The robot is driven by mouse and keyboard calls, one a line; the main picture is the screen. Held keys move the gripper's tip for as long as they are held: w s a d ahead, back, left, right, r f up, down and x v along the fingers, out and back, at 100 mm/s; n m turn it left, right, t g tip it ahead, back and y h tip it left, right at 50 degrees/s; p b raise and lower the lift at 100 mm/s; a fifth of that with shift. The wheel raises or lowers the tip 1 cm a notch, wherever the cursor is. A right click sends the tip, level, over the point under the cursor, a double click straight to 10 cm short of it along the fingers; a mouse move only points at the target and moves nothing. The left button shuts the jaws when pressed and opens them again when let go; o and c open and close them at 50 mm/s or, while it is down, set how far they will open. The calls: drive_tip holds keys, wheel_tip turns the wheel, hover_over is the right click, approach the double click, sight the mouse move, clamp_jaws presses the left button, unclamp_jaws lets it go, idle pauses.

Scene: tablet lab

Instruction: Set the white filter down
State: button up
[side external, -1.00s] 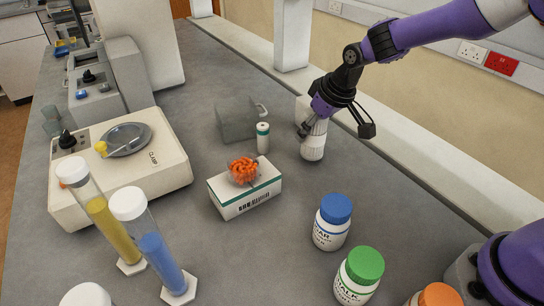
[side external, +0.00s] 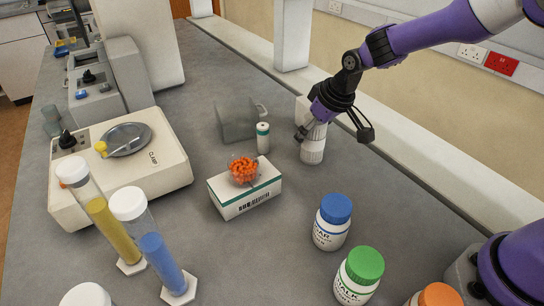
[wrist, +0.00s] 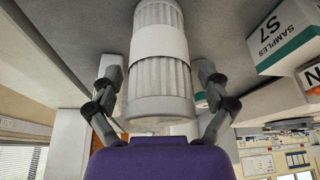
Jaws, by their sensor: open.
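The white filter (side external: 313,150) is a ribbed white cylinder with a smooth band. It appears to stand upright on the grey bench, right of the small green-and-white bottle. In the wrist view the filter (wrist: 160,75) fills the middle, with my purple gripper body close to its near end. My gripper (side external: 332,132) is open, with one finger on each side of the filter. In the wrist view my gripper (wrist: 160,82) shows gaps between the fingers and the filter. The filter's upper part is hidden by my gripper in the side view.
A grey block with a handle (side external: 236,120) and the small bottle (side external: 262,138) stand left of the filter. Blue-capped (side external: 332,222) and green-capped (side external: 359,277) jars stand in front. A balance (side external: 125,165) is at left.

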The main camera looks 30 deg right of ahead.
drive_tip(key=a+v, duration=0.1)
drive_tip(key=v, duration=1.1)
drive_tip(key=s+d+m, duration=0.1)
drive_tip(key=s+d, duration=0.1)
drive_tip(key=s, duration=0.6)
drive_tip(key=s+d+r+m+t, duration=0.1)
drive_tip(key=s, duration=0.7)
drive_tip(key=shift+s+d+r+h, duration=0.3)
drive_tip(key=shift+s+d+h, duration=0.05)
drive_tip(key=shift+d+h, duration=0.05)
